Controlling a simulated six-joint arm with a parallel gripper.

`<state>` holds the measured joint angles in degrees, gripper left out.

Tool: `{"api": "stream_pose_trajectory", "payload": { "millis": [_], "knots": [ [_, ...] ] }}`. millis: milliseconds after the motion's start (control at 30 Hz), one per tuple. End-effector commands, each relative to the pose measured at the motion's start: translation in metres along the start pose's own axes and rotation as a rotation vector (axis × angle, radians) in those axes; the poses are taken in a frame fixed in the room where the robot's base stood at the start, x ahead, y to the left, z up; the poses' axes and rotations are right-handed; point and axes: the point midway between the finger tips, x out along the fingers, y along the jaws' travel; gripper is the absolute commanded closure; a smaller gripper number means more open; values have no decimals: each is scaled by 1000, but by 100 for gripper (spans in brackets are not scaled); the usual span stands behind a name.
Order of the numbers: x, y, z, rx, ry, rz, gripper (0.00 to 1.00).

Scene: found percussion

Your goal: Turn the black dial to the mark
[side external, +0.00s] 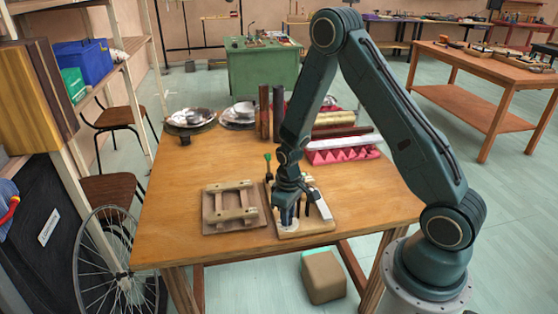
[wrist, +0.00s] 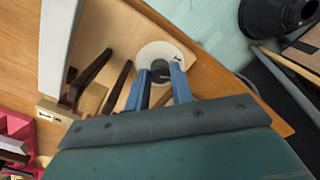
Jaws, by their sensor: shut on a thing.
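The black dial (wrist: 159,72) sits in the middle of a white round plate (wrist: 172,52) on a wooden board near the table's front edge. In the wrist view, the two blue fingers of my gripper (wrist: 160,80) stand on either side of the dial, shut on it. In the side view, my gripper (side external: 288,212) points down over the white plate (side external: 287,226), and hides the dial. A small dark mark lies on the plate's upper part in the wrist view; I cannot tell whether the dial lines up with it.
The wooden board (side external: 318,227) also bears dark upright pieces (wrist: 94,76) and a long pale bar (wrist: 58,42) close to my gripper. A wooden frame on a base (side external: 236,207) stands to the left. Metal dishes (side external: 190,120) and a red ridged tray (side external: 346,151) are farther back.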

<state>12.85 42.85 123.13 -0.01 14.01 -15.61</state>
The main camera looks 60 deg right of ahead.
Motion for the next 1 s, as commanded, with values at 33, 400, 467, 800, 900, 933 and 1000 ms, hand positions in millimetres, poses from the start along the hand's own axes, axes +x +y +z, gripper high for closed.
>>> {"api": "stream_pose_trajectory", "payload": {
  "millis": [33,400,467,800,900,933,1000],
  "knots": [
    [0,0,0,30,-1,0,100],
    [0,0,0,155,-1,0,100],
    [0,0,0,159,-1,0,100],
    [0,0,0,159,-1,0,71],
    [0,0,0,158,-1,1,55],
    [0,0,0,159,-1,1,55],
    [0,1,0,159,0,2,55]
  ]
}}
